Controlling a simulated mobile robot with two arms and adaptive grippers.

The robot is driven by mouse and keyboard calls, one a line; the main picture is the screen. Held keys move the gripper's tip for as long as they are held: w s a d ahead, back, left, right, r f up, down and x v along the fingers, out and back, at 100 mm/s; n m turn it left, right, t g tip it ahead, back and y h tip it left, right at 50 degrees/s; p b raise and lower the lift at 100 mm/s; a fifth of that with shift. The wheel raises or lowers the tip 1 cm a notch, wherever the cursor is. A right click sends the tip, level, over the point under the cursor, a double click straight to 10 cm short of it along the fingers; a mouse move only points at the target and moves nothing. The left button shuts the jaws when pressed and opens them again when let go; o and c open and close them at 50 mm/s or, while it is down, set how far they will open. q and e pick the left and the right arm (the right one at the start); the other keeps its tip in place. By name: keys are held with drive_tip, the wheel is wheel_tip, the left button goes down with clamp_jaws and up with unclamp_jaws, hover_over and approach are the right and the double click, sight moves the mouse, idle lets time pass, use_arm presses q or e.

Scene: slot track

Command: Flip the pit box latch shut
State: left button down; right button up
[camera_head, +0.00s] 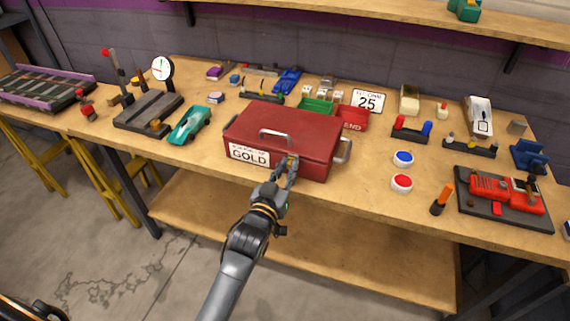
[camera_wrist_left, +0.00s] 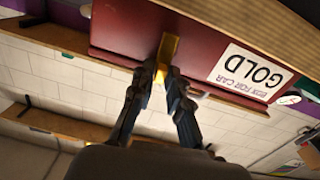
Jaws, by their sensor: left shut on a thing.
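The red pit box (camera_head: 282,138) stands on the workbench with its lid down and a metal handle on top. A white label (camera_head: 249,156) reading GOLD is on its front. The brass-coloured latch (camera_head: 293,160) is on the front, right of the label; it also shows in the left wrist view (camera_wrist_left: 168,48). My right gripper is not in view.
Blue (camera_head: 403,158) and red (camera_head: 402,183) buttons and a red car (camera_head: 505,192) are to the right. The bench's front edge is just below the box.

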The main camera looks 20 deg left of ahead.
use_arm(q)
drive_tip(key=shift+d+m, duration=0.1)
drive_tip(key=shift+m, duration=0.3)
drive_tip(key=c, duration=1.4)
unclamp_jaws()
drive_tip(key=s, duration=1.2)
drive_tip(key=shift+a, duration=0.35)
drive_tip(key=shift+f, duration=0.1)
